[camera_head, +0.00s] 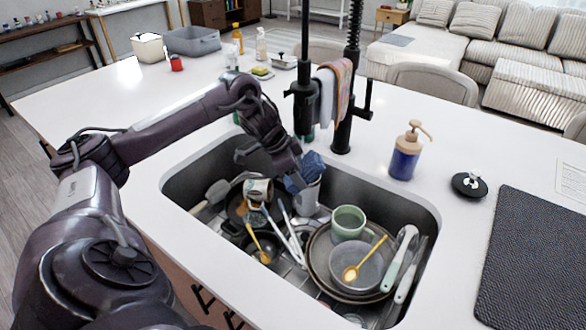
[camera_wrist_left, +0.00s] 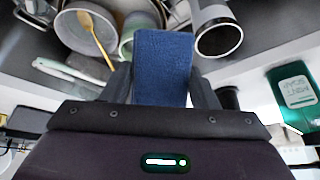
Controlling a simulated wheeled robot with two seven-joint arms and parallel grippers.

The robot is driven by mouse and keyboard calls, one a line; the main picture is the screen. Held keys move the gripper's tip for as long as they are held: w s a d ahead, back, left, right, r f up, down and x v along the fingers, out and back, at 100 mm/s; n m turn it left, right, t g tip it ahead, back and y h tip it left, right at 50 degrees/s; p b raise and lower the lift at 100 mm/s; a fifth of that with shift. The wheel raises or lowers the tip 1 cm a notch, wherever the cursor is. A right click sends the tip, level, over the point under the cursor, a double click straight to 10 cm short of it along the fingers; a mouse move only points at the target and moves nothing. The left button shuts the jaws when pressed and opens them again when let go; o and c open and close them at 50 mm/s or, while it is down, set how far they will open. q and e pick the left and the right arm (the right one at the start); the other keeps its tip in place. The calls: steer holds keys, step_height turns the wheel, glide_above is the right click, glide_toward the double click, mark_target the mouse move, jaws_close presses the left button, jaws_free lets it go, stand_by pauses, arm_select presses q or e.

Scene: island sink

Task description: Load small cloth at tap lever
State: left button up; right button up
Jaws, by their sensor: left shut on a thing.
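My left gripper (camera_head: 296,176) is over the back of the sink, near the foot of the black tap. It is shut on a small blue cloth (camera_head: 312,166), which also shows between the fingers in the left wrist view (camera_wrist_left: 162,68). The black tap (camera_head: 343,125) stands behind the sink, with its lever (camera_head: 367,100) on the right side. A pale cloth (camera_head: 325,97) and an orange patterned cloth (camera_head: 343,78) hang on the tap. The blue cloth is apart from the lever, lower and to its left. My right gripper is not in view.
The sink (camera_head: 425,212) is full of dishes: a green cup (camera_head: 348,222), plates, pans and utensils. A metal cup (camera_head: 307,198) stands just below the blue cloth. A blue soap bottle (camera_head: 404,160) stands right of the tap. The counter at left is mostly clear.

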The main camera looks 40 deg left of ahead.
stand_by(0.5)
arm_select(q)
steer(key=shift+s+a+f+b, duration=0.1)
steer(key=shift+s+f+b, duration=0.05)
steer(key=shift+s+b, duration=0.4)
steer(key=shift+s, duration=0.8)
steer(key=s+b, duration=0.1)
steer(key=b, duration=0.1)
steer(key=s+b, duration=0.1)
steer(key=s, duration=0.1)
steer(key=s+b, duration=0.2)
steer(key=shift+s+d+b, duration=0.15)
steer(key=shift+d+b, duration=0.1)
steer(key=shift+b, duration=0.1)
